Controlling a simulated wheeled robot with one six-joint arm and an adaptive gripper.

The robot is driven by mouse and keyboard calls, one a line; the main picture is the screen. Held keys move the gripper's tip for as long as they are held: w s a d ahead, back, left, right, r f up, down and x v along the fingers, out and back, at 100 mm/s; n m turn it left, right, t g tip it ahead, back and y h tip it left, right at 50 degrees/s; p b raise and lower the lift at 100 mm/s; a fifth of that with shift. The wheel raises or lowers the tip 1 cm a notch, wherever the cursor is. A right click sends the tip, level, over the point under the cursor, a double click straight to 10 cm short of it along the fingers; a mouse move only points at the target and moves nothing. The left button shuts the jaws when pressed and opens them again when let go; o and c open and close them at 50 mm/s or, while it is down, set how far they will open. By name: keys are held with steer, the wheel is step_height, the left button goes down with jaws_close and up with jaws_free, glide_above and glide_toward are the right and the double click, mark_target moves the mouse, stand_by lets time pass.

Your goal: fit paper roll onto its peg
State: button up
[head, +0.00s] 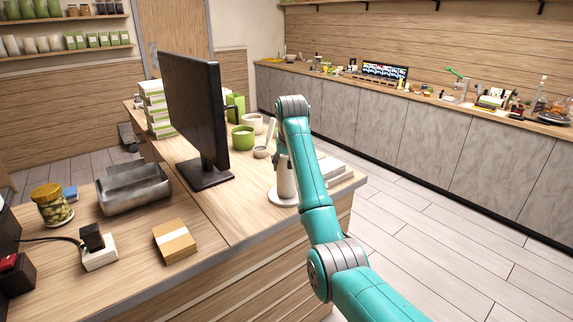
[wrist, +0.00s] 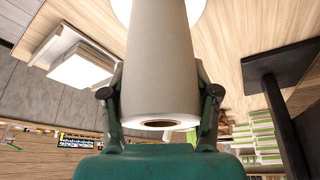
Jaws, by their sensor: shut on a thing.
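The paper roll (wrist: 160,65) is a pale grey-white cylinder, held upright between the two fingers of my gripper (wrist: 160,95) in the wrist view. Its near end shows a dark round core hole (wrist: 160,123). In the head view the roll (head: 286,182) stands over a round white base (head: 283,199) near the counter's end, partly hidden by my arm. The white base also shows past the roll's far end in the wrist view (wrist: 198,8). The peg is not visible, and I cannot tell whether the roll touches the base.
A black monitor (head: 195,110) stands left of the roll. A metal tray (head: 136,190) and a tan box (head: 174,241) sit on the left counter. Open floor lies to the right.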

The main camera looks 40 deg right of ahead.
steer(key=shift+f, duration=0.25)
stand_by(0.5)
steer(key=o, duration=1.4)
steer(key=shift+v, duration=3.5)
